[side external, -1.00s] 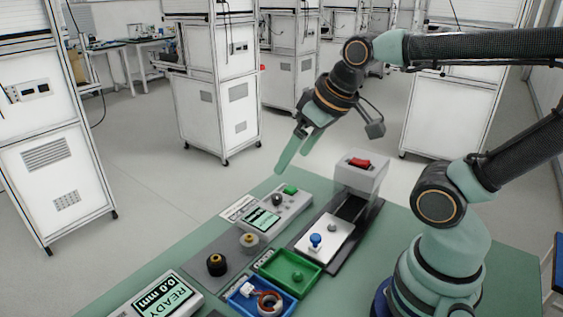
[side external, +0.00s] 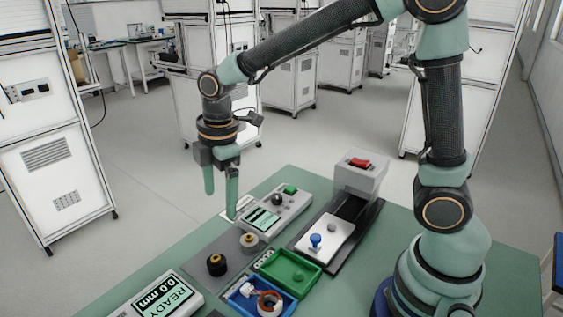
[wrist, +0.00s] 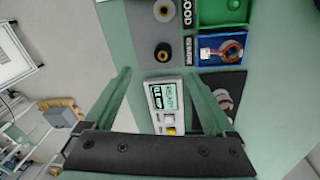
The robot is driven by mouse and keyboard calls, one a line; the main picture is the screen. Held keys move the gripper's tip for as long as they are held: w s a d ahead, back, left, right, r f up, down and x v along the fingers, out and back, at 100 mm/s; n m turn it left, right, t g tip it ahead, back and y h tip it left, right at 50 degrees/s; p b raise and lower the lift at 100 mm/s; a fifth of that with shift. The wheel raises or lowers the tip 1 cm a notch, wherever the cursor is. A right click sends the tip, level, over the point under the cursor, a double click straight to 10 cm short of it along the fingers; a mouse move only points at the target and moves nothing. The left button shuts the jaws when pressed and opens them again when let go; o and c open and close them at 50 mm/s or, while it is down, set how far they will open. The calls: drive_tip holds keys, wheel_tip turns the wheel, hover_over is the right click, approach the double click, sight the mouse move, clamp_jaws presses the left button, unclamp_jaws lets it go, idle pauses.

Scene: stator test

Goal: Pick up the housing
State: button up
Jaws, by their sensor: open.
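My gripper (side external: 220,203) is open and empty, pointing down near the table's far left edge in the side view; its two green fingers also frame the wrist view (wrist: 158,73). I cannot tell for sure which part is the housing. A black round part with a gold top (side external: 216,265) stands on a grey plate, and it shows beyond my fingertips in the wrist view (wrist: 163,53). A smaller part with a gold-tan top (side external: 249,241) stands beside it, also in the wrist view (wrist: 163,11). My gripper touches neither.
A READY display unit (side external: 159,301) stands at the front left, between my fingers in the wrist view (wrist: 165,98). A blue tray (side external: 238,304) holds a copper-wound part; a green tray (side external: 277,264) is beside it. A second display unit (side external: 287,211) and a grey fixture (side external: 352,181) stand farther back.

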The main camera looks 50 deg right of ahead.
drive_tip(key=w+a+f+n+g, duration=0.1)
drive_tip(key=a+f+n, duration=0.2)
drive_tip(key=f+n, duration=0.15)
hover_over(215, 258)
drive_tip(key=shift+m, duration=0.25)
drive_tip(key=f, duration=0.6)
drive_tip(key=shift+a+f, duration=0.25)
drive_tip(key=shift+f, duration=0.15)
drive_tip(key=shift+d+f, duration=0.15)
drive_tip(key=shift+f, duration=1.25)
drive_tip(key=shift+d+f, duration=0.1)
drive_tip(key=shift+f, duration=1.25)
clamp_jaws()
